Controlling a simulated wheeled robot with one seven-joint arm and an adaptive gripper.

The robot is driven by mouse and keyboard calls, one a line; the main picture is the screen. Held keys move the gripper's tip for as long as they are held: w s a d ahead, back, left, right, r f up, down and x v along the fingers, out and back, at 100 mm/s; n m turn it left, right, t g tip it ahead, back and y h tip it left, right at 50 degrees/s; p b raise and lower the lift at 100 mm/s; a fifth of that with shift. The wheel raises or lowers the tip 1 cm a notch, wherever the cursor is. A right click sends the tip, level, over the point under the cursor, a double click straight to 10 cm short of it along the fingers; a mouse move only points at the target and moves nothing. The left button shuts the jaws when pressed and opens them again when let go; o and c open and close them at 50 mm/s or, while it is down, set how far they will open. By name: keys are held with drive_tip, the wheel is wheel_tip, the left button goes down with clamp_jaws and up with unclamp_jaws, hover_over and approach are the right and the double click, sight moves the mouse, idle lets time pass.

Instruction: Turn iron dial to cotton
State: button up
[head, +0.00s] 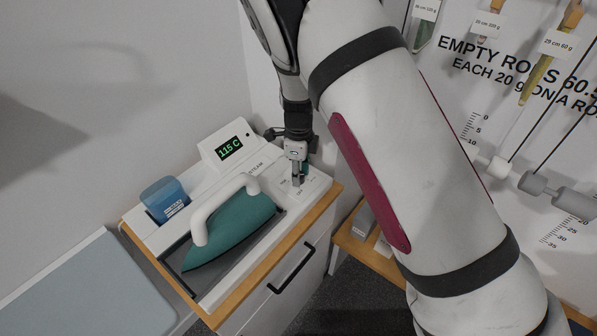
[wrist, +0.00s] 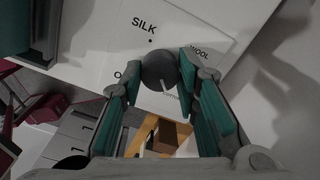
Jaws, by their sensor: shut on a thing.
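The iron dial (wrist: 158,66) is a dark grey round knob on a white panel (wrist: 112,40). The panel reads SILK above the dial and WOOL to its upper right; a label starting with O at its left is partly hidden. My gripper (wrist: 160,73) is shut on the dial, one finger on either side. In the head view, my gripper (head: 297,180) reaches down onto the panel's right end, hiding the dial.
A teal iron (head: 232,232) with a white handle rests in the station's recess. A display (head: 230,148) reads 115 C. A blue container (head: 165,197) stands at the left. A cabinet with a black handle (head: 291,268) is below. Rods hang on the right wall.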

drive_tip(key=o, duration=1.2)
drive_tip(key=shift+c, duration=0.2)
wheel_tip(320, 180, up, 12)
